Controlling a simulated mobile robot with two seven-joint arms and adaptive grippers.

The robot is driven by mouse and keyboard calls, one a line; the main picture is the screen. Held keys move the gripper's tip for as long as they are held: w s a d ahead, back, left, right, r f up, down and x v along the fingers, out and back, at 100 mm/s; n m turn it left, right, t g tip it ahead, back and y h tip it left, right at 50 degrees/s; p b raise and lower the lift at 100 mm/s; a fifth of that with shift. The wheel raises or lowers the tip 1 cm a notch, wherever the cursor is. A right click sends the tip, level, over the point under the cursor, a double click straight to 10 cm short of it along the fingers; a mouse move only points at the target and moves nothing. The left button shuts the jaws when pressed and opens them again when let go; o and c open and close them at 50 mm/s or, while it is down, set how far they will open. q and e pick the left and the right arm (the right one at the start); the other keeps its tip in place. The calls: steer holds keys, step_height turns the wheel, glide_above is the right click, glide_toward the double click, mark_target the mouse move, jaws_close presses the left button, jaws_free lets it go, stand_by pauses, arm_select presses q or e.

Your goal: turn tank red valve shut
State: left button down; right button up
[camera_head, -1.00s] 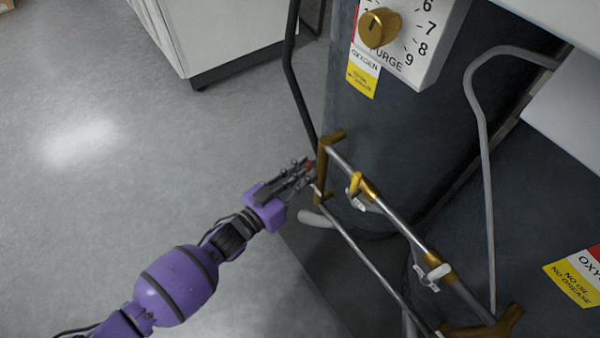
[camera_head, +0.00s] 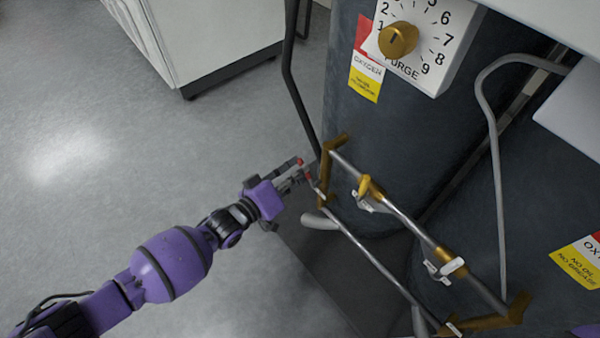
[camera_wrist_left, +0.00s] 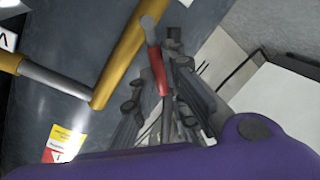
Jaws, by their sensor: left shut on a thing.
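The red valve handle (camera_head: 308,177) is a small red lever at the left end of the brass and steel pipe frame, beside the dark tank (camera_head: 375,130). In the left wrist view the red handle (camera_wrist_left: 157,70) lies between my gripper's fingers. My left gripper (camera_head: 296,174) is shut on this handle, and its fingers hide part of it. In the left wrist view my gripper (camera_wrist_left: 160,85) reaches in from below, next to the brass pipe (camera_wrist_left: 120,50). My right gripper does not show.
A brass PURGE knob (camera_head: 398,39) on a white dial panel stands above the valve. Brass fittings (camera_head: 368,188) with white handles sit along the pipe. A grey hose (camera_head: 497,170) hangs at the right. A white cabinet (camera_head: 215,40) stands behind; the floor at left is clear.

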arm_select(q)
steer(key=shift+w+a+f+n+g+h+b, duration=0.25)
steer(key=shift+f+n+b, duration=0.4)
steer(key=shift+n+b, duration=0.65)
steer(key=shift+w+a+f+n+g+h+b, duration=0.1)
steer(key=shift+w+f+n+g+b, duration=0.15)
steer(key=shift+f+n+g+b, duration=0.7)
steer(key=shift+w+a+f+n+t+h+b, duration=0.15)
steer(key=shift+w+a+f+n+b, duration=0.2)
steer(key=shift+n+b, duration=1.25)
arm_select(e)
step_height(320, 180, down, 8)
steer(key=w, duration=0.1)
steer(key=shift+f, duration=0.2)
arm_select(q)
steer(key=shift+s+d+m, duration=0.1)
steer(key=shift+d+m, duration=0.05)
steer(key=shift+m, duration=0.1)
steer(key=c, duration=1.7)
jaws_free()
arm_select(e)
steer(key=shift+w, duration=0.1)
arm_select(q)
steer(key=v, duration=1.2)
